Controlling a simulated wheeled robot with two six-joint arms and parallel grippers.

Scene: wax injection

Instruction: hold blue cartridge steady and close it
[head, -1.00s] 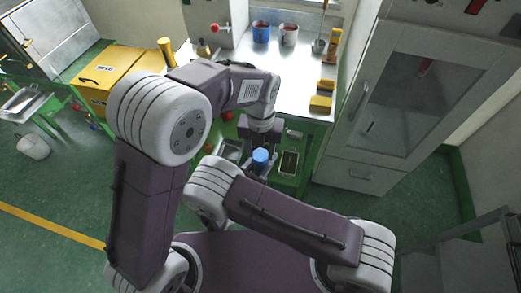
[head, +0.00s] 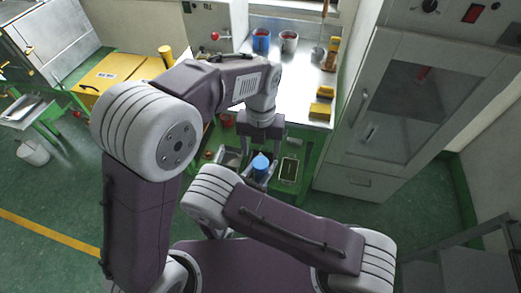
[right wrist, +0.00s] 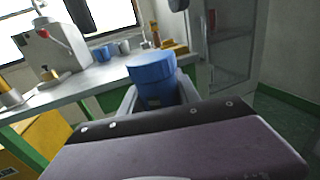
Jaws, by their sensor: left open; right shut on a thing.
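The blue cartridge (head: 260,167) stands upright between the fingers of my right gripper (right wrist: 157,95). In the right wrist view the blue cartridge (right wrist: 152,82) shows a wider top part over a narrower body, with grey fingers on both sides. My right gripper is shut on it; in the head view it is mostly hidden behind my right arm. My left gripper (head: 262,147) is open above the cartridge, pointing down. Its dark fingers also show at the top of the right wrist view (right wrist: 130,12), spread apart and clear of the cartridge. I cannot tell how tightly the top sits.
A metal counter (head: 290,85) lies beyond, with a blue cup (head: 261,40), a grey cup (head: 289,41) and yellow blocks (head: 320,110). A green-framed tray (head: 289,170) is right of the cartridge. A grey cabinet (head: 345,180) stands at right, a yellow box (head: 105,75) at left.

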